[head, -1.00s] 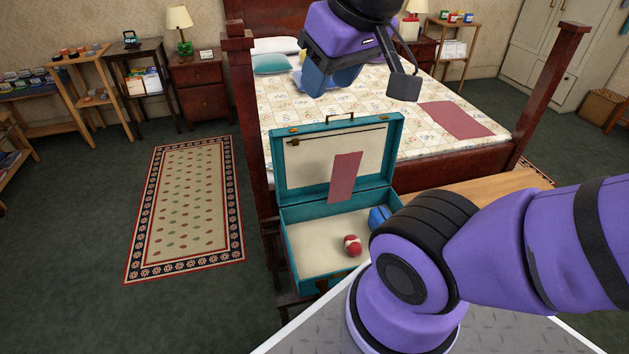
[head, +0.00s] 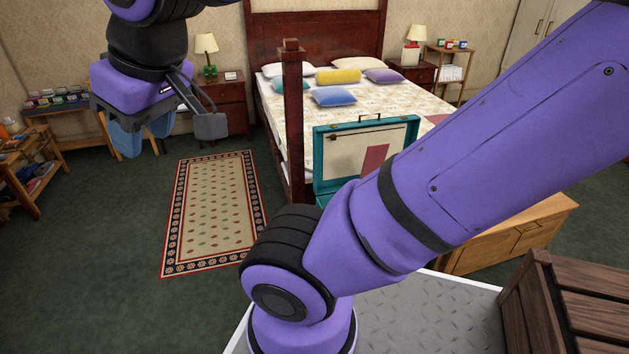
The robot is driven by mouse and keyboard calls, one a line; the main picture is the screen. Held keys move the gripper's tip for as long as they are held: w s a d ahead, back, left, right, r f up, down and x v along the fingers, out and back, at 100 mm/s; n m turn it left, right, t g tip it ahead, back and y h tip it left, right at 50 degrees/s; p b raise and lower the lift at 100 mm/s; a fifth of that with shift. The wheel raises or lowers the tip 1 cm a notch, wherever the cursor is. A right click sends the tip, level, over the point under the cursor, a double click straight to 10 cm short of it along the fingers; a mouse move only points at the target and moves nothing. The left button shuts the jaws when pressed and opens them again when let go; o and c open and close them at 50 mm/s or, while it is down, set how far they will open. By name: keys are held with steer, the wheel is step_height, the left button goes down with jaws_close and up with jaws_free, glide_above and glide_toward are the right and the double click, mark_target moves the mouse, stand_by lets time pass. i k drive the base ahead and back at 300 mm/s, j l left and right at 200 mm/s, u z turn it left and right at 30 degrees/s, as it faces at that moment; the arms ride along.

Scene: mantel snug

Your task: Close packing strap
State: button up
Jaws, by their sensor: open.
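The open teal suitcase (head: 319,172) stands at the foot of the bed, with its lid raised. A flat dull-red strip (head: 374,160) stands up in front of the cream lid lining; it may be the packing strap, but I cannot tell for sure. Its lower end and most of the case's tray are hidden behind my arm.
The bed (head: 386,107) has several pillows and a dark wooden post (head: 293,120) left of the suitcase. A patterned rug (head: 212,215) lies on open floor at left. A wooden cabinet (head: 500,240) and a dark slatted crate (head: 575,300) are at right.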

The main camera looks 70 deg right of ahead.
mark_target(375, 155)
steer(key=i+j+u, duration=0.35)
steer(key=i+j, duration=0.2)
steer(key=i, duration=0.3)
steer(key=i+z, duration=0.45)
steer(key=i+j+z, duration=0.1)
steer(key=z, duration=0.3)
steer(key=i+l+z, duration=0.1)
steer(key=z, duration=0.4)
steer(key=i+z, duration=0.35)
steer(key=z, duration=0.15)
steer(key=i+j+z, duration=0.15)
steer(key=z, duration=0.3)
steer(key=i+j+z, duration=0.2)
steer(key=z, duration=0.3)
steer(key=i+z, duration=0.3)
steer(key=z, duration=0.15)
steer(key=i+j+z, duration=0.2)
steer(key=z, duration=0.3)
steer(key=i+j+z, duration=0.3)
steer(key=z, duration=0.15)
steer(key=i+j+z, duration=0.2)
steer(key=j+z, duration=0.25)
steer(key=i+l, duration=0.05)
steer(key=l, duration=0.05)
